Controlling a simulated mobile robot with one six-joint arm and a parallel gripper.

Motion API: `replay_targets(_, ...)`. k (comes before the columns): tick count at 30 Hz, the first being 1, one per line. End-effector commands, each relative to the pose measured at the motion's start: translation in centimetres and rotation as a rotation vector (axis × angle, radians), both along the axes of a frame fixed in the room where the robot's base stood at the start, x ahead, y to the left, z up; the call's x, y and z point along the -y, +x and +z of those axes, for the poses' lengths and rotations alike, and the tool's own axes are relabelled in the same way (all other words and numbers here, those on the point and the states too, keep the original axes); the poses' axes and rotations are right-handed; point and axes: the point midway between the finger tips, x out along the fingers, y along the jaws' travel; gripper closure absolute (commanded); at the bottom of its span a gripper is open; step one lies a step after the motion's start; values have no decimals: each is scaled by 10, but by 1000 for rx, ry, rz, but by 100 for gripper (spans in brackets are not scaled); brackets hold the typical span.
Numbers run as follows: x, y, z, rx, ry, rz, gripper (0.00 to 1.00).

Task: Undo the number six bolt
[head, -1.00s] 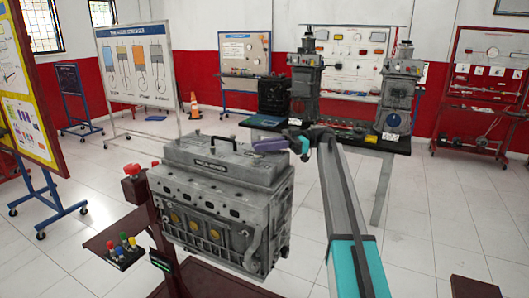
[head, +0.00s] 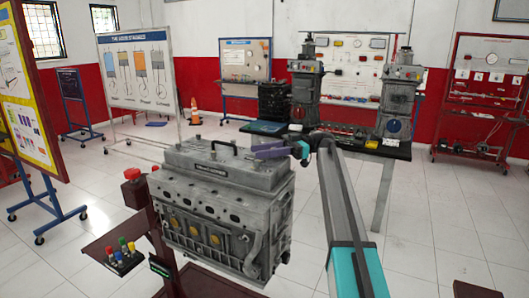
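The grey engine block (head: 222,215) stands on a dark red stand in the middle of the head view. Its cover (head: 205,163) has a black handle and a dark label. My gripper (head: 258,153) reaches in from the right, its purple-grey end just over the far right corner of the cover. I cannot tell whether it touches the cover, or whether its fingers are open or shut. The bolts are too small to tell apart, and no number six can be read.
A side shelf (head: 118,252) with coloured knobs and a red button (head: 132,174) are at the engine's left. A dark bench (head: 345,145) with two cutaway engines stands behind. A yellow board (head: 25,110) is at far left. White floor is open around the stand.

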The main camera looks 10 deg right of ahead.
Motion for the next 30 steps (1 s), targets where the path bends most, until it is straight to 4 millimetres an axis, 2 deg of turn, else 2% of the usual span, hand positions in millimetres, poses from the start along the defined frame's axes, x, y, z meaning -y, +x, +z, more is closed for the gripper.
replay_targets(8,1,0,8,2,0,-1,66)
replay_targets(17,0,-1,36,2,-1,1,66)
replay_targets(26,1,-31,36,0,0,0,66)
replay_targets(30,2,-36,34,1,0,0,66)
